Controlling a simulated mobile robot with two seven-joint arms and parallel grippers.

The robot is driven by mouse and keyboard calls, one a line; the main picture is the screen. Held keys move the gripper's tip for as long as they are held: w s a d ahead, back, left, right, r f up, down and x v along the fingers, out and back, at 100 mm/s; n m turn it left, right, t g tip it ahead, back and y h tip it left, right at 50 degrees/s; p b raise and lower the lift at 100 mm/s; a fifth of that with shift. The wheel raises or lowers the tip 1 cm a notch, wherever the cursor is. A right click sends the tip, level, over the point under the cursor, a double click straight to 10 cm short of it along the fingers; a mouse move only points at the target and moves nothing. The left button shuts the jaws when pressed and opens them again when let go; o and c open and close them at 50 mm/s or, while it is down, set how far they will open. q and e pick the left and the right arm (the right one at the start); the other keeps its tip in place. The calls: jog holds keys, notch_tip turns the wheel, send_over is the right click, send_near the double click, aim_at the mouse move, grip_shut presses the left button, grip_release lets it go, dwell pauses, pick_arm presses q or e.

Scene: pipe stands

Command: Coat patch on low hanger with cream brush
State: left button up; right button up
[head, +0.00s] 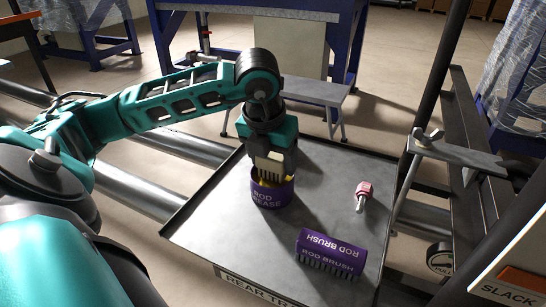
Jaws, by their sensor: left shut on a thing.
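My left gripper (272,153) points down over the grey tray and is shut on a cream ribbed block (268,168), which looks like the cream brush. The lower end of the block is inside the open mouth of a purple tin (270,194) marked as rod grease. Some yellow shows inside the rim. Whether the block touches the grease is hidden by the tin wall. A grey bracket with a wing nut (455,155) sticks out from the frame at right; I cannot tell whether it is the low hanger. I see no patch. My right gripper is not in view.
The tray (210,215) has a raised dark rim. A purple rod brush (330,252) lies on its front right, bristles toward me. A small pink-handled tool (363,194) lies at the right. A dark upright post (432,85) stands beyond the right edge.

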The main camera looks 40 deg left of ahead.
pick_arm(q)
jog(key=shift+f, duration=0.1)
jog(key=o, duration=1.2)
jog(key=c, duration=0.3)
jog(key=shift+c, duration=0.2)
jog(key=shift+r, duration=0.25)
jog(key=c, duration=0.8)
jog(key=shift+c, duration=0.3)
jog(key=shift+f, duration=0.1)
